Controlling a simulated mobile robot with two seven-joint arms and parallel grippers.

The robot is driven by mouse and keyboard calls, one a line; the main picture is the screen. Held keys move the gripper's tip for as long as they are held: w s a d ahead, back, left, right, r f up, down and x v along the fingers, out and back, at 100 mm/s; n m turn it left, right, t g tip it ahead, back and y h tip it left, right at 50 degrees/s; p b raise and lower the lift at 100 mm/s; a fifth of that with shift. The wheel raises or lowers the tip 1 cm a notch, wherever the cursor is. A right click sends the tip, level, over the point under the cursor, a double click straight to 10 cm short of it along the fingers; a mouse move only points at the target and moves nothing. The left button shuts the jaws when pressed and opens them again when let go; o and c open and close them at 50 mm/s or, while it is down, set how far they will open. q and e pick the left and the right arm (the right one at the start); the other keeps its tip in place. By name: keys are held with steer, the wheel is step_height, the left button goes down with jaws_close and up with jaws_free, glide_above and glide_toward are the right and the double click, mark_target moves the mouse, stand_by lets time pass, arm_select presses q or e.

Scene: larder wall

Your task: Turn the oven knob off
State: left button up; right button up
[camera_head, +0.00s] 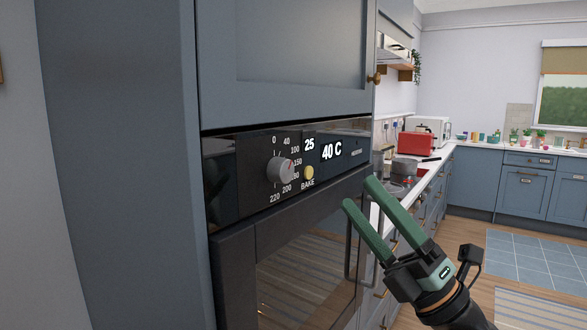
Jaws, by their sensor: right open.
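The oven (300,255) is built into a tall blue-grey cabinet, with its door shut. Its round grey knob (280,170) sits on the black control panel, ringed by numbers from 0 to 220. The knob's pointer mark looks turned to the right, near 150. A yellow button (309,172) marked BAKE is right of the knob. My right gripper (358,193) is open and empty, with green fingers, in front of the oven's right side, apart from the knob. My left gripper is out of view.
A vertical handle (362,235) runs along the oven door's right side, close behind my right gripper. Beyond is a counter with a pot (405,167) and a red toaster (415,144). Open wooden floor and a mat (535,262) lie to the right.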

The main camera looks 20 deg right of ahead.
steer(key=s+a+r+n+g+y, duration=0.1)
steer(key=a+r+n+g+y, duration=0.25)
steer(key=n+g, duration=0.65)
steer(key=n+t+h, duration=0.2)
steer(key=n+h, duration=0.3)
steer(key=h, duration=0.3)
glide_toward(288, 171)
steer(key=shift+y, duration=0.25)
steer(key=p+x, duration=0.3)
steer(key=x, duration=0.4)
steer(key=shift+w+d+p, duration=0.1)
steer(key=shift+p, duration=0.2)
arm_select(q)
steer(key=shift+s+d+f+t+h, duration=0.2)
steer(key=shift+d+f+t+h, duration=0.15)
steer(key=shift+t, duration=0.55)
arm_select(e)
steer(key=shift+x, duration=0.8)
steer(key=shift+f, duration=0.15)
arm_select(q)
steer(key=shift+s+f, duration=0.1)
arm_select(e)
jaws_close()
